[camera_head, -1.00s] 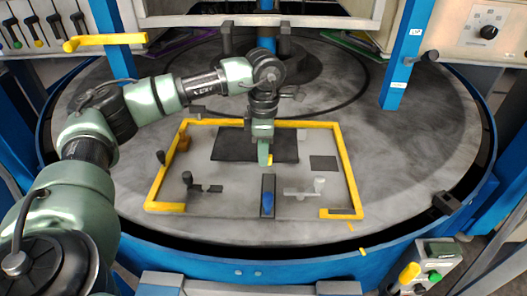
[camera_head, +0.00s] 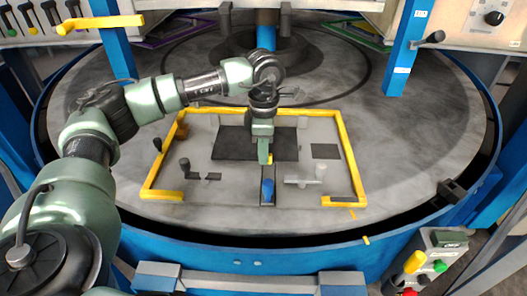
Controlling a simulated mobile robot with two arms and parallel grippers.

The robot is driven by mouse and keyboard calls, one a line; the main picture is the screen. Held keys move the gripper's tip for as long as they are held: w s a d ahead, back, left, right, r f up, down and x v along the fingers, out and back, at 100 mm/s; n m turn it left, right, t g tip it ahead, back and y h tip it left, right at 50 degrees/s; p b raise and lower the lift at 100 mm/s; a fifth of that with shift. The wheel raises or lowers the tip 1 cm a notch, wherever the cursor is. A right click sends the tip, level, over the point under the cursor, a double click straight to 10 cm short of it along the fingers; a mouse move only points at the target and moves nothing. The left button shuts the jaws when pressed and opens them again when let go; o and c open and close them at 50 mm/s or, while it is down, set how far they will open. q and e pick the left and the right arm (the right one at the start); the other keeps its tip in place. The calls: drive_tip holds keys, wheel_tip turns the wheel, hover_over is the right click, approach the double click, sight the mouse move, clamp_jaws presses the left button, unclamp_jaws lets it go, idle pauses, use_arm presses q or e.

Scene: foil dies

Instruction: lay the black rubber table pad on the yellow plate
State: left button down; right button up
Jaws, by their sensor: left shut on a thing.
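The black pad (camera_head: 230,143) is a dark flat rectangle over the far middle of the grey area bounded by a yellow border (camera_head: 163,154). No solid yellow plate shows; this bordered area is the only large yellow-edged one. My left gripper (camera_head: 265,155) points down and is shut at the pad's near edge, about its middle. The grip itself is partly hidden by the fingers. The pad looks flat; I cannot tell whether it touches the surface below. A small yellow bit (camera_head: 270,158) shows beside the fingertip. My right gripper is not in view.
A control box (camera_head: 440,245) stands at lower right.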

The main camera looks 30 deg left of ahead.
use_arm(q)
drive_tip(key=shift+f+b, duration=0.85)
drive_tip(key=shift+f, duration=0.3)
drive_tip(key=c, duration=1.4)
unclamp_jaws()
drive_tip(key=shift+o, duration=0.2)
